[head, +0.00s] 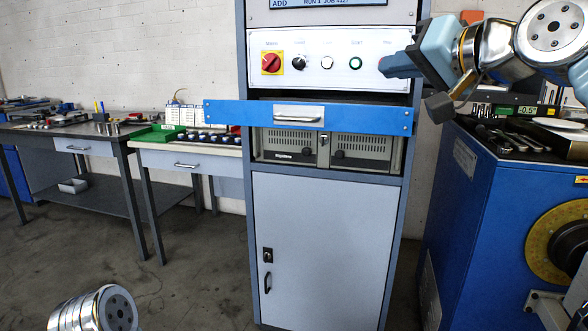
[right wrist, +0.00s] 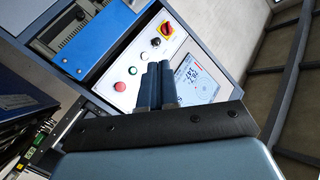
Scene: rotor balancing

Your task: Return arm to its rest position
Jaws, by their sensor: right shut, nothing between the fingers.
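My right gripper (head: 393,66) is at the upper right of the head view, its fingers pointing left in front of the right end of the cabinet's control panel (head: 284,78). The fingers are together and empty; they also show shut in the right wrist view (right wrist: 158,86). I cannot tell whether they touch the panel. In the head view they cover the place of the panel's rightmost button; the right wrist view shows a red button (right wrist: 121,87) there. Only a silver joint of my left arm shows at the bottom left; my left gripper is out of view.
The cabinet has a blue drawer (head: 225,113) sticking out below the panel. A blue machine (head: 470,220) with tools on top stands to the right, close below my right arm. Workbenches (head: 70,135) stand at the left. Floor (head: 190,270) is clear in front of them.

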